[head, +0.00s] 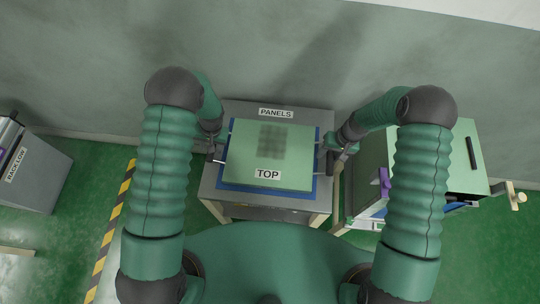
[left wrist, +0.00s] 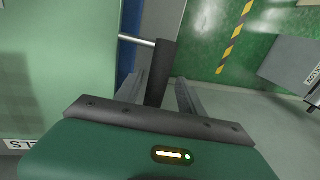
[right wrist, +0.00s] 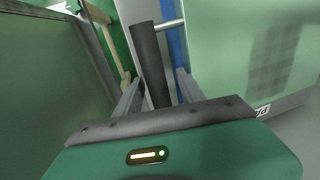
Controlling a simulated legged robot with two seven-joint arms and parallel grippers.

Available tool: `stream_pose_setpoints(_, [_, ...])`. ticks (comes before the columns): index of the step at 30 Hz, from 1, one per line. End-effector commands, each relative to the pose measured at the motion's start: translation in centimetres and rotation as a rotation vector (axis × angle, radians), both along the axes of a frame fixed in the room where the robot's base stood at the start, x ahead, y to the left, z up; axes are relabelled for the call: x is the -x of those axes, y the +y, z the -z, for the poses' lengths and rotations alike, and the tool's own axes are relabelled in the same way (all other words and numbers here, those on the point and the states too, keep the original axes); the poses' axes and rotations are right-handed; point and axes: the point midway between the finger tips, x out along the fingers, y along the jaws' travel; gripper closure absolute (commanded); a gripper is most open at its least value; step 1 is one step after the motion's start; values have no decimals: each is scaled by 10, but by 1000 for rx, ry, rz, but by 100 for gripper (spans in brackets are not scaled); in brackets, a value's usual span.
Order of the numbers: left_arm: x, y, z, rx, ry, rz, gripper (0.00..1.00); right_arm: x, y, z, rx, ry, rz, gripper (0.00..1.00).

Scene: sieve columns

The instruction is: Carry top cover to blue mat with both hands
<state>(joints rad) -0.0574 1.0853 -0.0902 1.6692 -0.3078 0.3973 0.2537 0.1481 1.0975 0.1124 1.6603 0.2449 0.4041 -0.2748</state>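The top cover (head: 268,160) is a pale green panel labelled TOP with a dark mesh patch. It lies over the blue mat (head: 316,187) on the grey PANELS stand (head: 234,107); any gap beneath is hard to tell. A dark bar handle on a metal rod juts from each side. My left gripper (head: 213,147) is at the left handle, and its open fingers straddle the bar (left wrist: 160,75). My right gripper (head: 337,150) is at the right handle, and its open fingers straddle that bar (right wrist: 152,65), with a gap showing beside it.
A green cabinet (head: 440,160) with a purple piece (head: 384,182) stands close on the right. A grey labelled rack (head: 35,175) is at the far left. Yellow-black tape (head: 112,225) runs along the floor. A wall is behind the stand.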

Motion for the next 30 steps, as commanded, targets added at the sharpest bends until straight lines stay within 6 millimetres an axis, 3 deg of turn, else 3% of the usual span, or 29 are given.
stream_pose_setpoints(8, [-1,-2,-8,1,-2,1,54,0,1,0,-1,1,0,54])
stream_pose_setpoints(21, [0,-20,-104,2,-2,0,54,0,1,0,-1,1,0,54])
stream_pose_setpoints(26, [0,-23,-116,2,0,1,54,-1,0,-2,-1,0,0,54])
stream_pose_setpoints(30, [1,-23,-117,2,1,1,54,-2,-5,-24,-1,-3,1,54])
